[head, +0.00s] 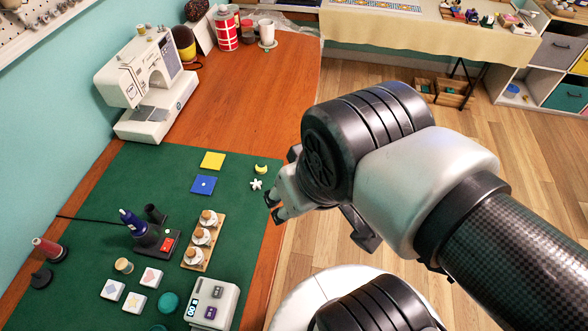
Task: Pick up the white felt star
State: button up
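The small white felt star (256,184) lies on the green mat (140,185), near the mat's right edge. A small yellow crescent (261,168) lies just above it in the picture. My gripper (273,207) shows just right of and below the star, near the table's right edge. Its two dark fingertips are apart, with nothing visible between them. The star is fully in view and the gripper appears apart from it. The gripper's height over the mat is hard to tell.
A yellow square (212,160) and a blue square (204,184) lie left of the star. A wooden rack (203,241) of jars, a soldering-style tool stand (150,235) and a white device (212,303) stand nearer. A sewing machine (150,85) stands behind. Bare wood (260,100) beyond the mat is clear.

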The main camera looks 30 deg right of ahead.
aim_at(255, 185)
jog(key=i+l+u, duration=0.2)
jog(key=l, duration=0.25)
jog(key=l+u, duration=0.2)
jog(key=l, duration=0.3)
jog(key=i+l+u, duration=0.2)
jog(key=l, duration=0.3)
